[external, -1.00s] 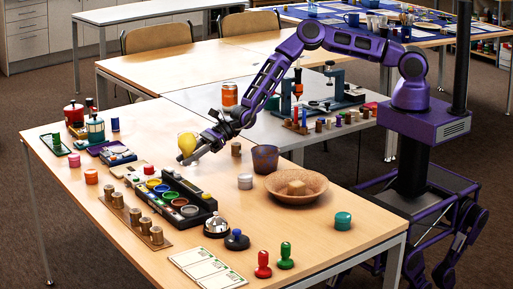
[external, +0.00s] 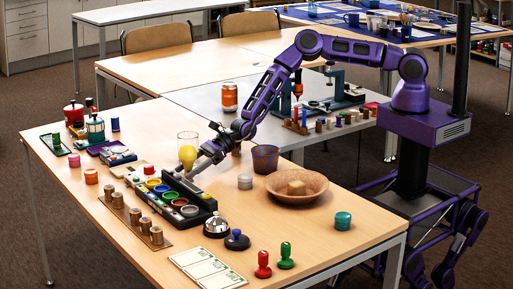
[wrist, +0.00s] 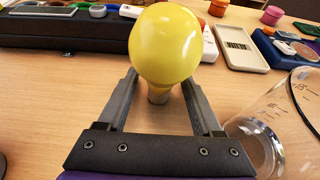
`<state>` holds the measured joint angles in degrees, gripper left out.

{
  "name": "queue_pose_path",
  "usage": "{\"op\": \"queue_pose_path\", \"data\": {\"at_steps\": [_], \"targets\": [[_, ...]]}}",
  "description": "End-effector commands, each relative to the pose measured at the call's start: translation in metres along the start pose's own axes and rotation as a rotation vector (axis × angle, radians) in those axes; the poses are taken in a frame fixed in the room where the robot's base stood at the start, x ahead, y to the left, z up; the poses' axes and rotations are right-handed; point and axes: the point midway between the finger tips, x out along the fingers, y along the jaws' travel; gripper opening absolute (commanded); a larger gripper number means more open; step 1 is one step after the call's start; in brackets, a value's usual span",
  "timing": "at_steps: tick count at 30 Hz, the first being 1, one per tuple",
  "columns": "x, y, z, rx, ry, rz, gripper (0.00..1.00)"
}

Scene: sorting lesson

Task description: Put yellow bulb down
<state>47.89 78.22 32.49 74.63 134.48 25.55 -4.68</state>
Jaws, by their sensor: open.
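The yellow bulb (external: 188,155) stands upright with its round end up, just beyond my gripper (external: 196,170). In the wrist view the bulb (wrist: 166,45) is large at the top middle, its narrow base low between the fingers. My gripper (wrist: 160,100) is open, with one finger on each side of the base and a visible gap on both sides. The base appears to rest on the wooden table (external: 300,225), though its very bottom is partly hidden.
A clear glass beaker (wrist: 285,120) stands close to the right finger. The dark tray with coloured cups (external: 205,203) lies just in front of the gripper. A purple tumbler (external: 265,158) and a wooden bowl (external: 310,196) stand to the right.

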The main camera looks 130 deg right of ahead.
Motion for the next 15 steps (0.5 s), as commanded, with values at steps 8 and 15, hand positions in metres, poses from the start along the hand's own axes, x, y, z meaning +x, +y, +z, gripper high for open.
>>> {"op": "queue_pose_path", "data": {"at_steps": [8, 15], "targets": [[-0.006, 0.0, 0.004, -0.001, 0.001, 0.001, 0.67], [-0.044, 0.0, 0.005, -0.002, 0.002, 0.001, 0.67]]}}
